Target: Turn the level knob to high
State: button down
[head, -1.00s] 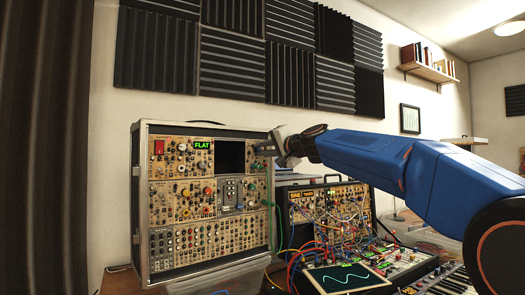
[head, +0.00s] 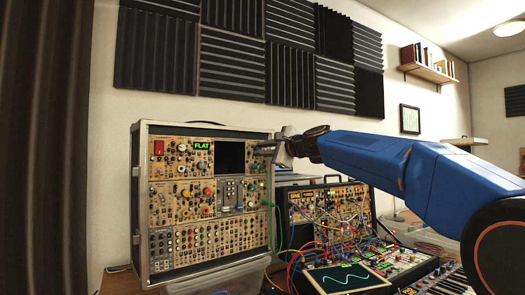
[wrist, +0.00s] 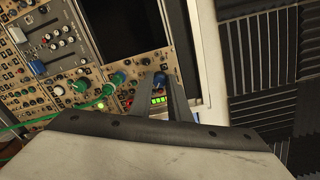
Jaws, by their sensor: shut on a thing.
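A tall modular synth case (head: 137,215) stands at the left in the head view. In the wrist view its panel fills the upper left. A small blue knob (wrist: 160,79) sits near the panel's right edge. I take it as the level knob, but its label is too small to read. My gripper (wrist: 160,76) has its two fingers around this blue knob and is shut on it. A short lit bar (wrist: 158,100), with green lights, shows just below the knob between the fingers. In the head view my gripper (head: 268,148) reaches the case's upper right edge, and the knob is hidden there.
Green knobs (wrist: 80,85) and a green cable sit left of the fingers. A dark screen (head: 230,156) and a FLAT display (head: 202,145) are on the case. A second synth case (head: 330,205) with many cables stands lower right. Foam panels (head: 235,60) cover the wall.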

jog(key=shift+f+m, duration=0.1)
jog(key=shift+m, duration=0.8)
jog(key=c, duration=1.7)
grip_release()
jog(key=shift+o, duration=0.2)
jog(key=v, duration=1.7)
jog(key=shift+d, duration=0.25)
jog(key=shift+s, duration=0.1)
